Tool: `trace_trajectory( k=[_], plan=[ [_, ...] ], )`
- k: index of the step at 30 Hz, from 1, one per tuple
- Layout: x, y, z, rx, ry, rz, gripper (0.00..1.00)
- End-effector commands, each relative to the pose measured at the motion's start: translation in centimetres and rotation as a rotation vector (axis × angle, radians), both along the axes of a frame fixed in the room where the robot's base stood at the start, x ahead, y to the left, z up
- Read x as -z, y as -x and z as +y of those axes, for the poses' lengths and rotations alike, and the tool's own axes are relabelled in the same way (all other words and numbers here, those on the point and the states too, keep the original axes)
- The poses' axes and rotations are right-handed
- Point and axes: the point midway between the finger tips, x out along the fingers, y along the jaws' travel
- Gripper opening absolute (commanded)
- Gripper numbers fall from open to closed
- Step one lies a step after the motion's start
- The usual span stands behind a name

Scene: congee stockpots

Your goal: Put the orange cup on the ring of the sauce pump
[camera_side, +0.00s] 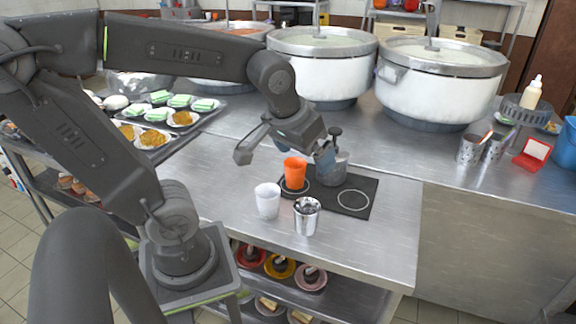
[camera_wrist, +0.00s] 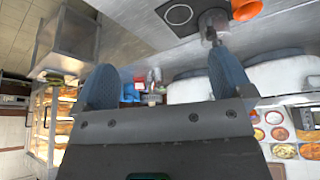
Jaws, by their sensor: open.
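The orange cup (camera_side: 295,172) stands upright on the dark mat (camera_side: 372,187), at the left ring, whose white line shows around its base. It also shows at the top edge of the wrist view (camera_wrist: 246,9). The sauce pump (camera_side: 333,168), a steel pot with a dark pump head, stands on the mat to the right of the cup and shows in the wrist view (camera_wrist: 212,22). A second ring (camera_side: 352,199) at the mat's right is empty. My gripper (camera_side: 300,148) is open and empty, above and behind the cup; its blue fingers (camera_wrist: 164,82) are apart.
A white cup (camera_side: 267,200) and a steel cup (camera_side: 307,216) stand in front of the mat. Large stockpots (camera_side: 322,70) stand behind. Trays of food (camera_side: 165,120) lie at the left. The counter right of the mat (camera_side: 400,215) is clear.

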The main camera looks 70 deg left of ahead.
Motion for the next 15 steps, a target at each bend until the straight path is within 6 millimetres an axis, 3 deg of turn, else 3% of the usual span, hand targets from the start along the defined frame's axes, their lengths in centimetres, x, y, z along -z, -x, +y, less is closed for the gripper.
trace_trajectory(
  k=[3,6,15],
  plan=[
    [-0.5,2.9,-2.7,0.203,-0.015,-0.037,0.98],
    [-0.6,4.4,-3.9,0.313,-0.026,-0.055,0.98],
    [-0.6,5.2,-4.6,0.381,-0.034,-0.065,0.98]
  ],
)
